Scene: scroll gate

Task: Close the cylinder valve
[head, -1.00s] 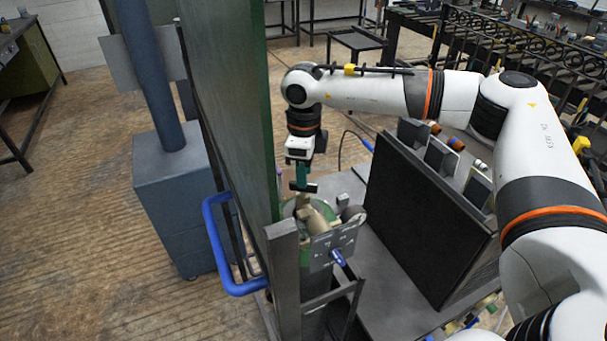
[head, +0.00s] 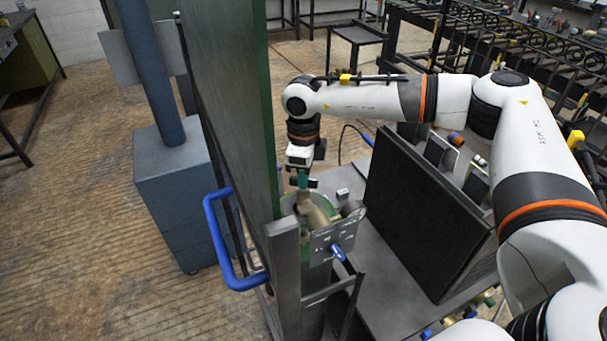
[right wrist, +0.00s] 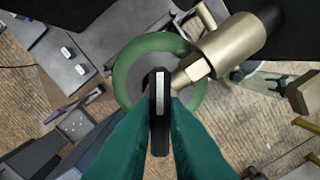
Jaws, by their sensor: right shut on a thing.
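The gas cylinder (right wrist: 137,48) shows as a green ring from above in the right wrist view, with a brass valve fitting (right wrist: 225,48) above it. A dark valve handle (right wrist: 159,135) with a pale strip stands between my teal fingertips. My right gripper (right wrist: 160,106) is shut on this handle. In the head view my right gripper (head: 303,184) points down over the cylinder top, and the handle is small and partly hidden by the fingers. The brass fitting (head: 316,214) lies just below. My left gripper is not in view.
A tall green-edged panel (head: 232,110) stands close left of the gripper. A large black panel (head: 425,215) stands on the grey cart to the right. A grey plate (head: 335,238) is at the cylinder's front.

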